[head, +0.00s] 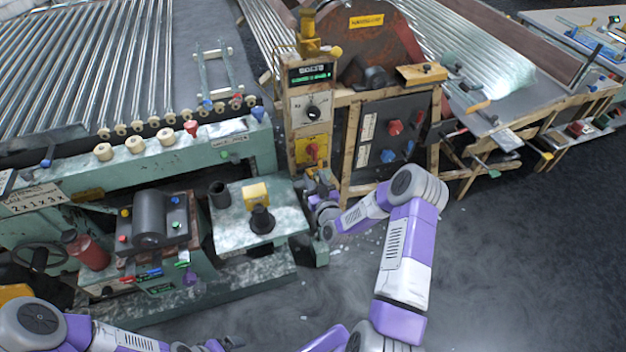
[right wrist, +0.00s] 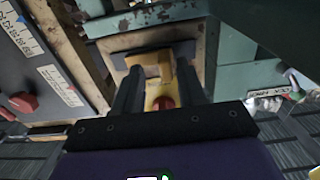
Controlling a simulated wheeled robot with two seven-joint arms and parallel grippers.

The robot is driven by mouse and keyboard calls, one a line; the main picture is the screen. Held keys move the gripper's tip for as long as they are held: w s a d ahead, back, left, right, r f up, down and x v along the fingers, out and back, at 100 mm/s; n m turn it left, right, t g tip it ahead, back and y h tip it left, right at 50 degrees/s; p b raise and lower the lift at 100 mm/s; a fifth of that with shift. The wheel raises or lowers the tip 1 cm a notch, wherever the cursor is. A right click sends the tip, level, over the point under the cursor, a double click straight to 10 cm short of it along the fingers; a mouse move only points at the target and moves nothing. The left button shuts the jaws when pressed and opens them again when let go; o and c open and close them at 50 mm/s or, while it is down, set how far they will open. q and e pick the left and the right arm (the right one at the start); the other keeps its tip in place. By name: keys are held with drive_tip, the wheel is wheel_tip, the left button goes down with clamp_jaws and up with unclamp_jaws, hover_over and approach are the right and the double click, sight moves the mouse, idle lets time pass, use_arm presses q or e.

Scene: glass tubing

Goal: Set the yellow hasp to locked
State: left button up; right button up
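My right gripper (head: 318,184) is low at the front of the narrow wooden post, just below a yellow panel with a red knob (head: 312,152). The right wrist view is turned roughly upside down. There a yellow hasp-like block (right wrist: 151,66) sits on a dark plate, with a yellow plate and red knob (right wrist: 163,103) nearer the palm. The two dark fingers of the right gripper (right wrist: 160,80) stand apart on either side of these yellow parts. I cannot tell whether they touch. In the head view the gripper hides that spot.
A black panel with red and blue knobs (head: 394,130) stands right of the post. A green machine bed (head: 232,225) with a yellow block (head: 256,194) and black cup (head: 262,219) is close on the left. The grey floor (head: 500,250) at right is clear.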

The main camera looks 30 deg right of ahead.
drive_tip(key=shift+a, duration=0.1)
drive_tip(key=p+v, duration=0.1)
drive_tip(key=v, duration=0.6)
drive_tip(key=shift+s+p, duration=0.3)
idle(0.3)
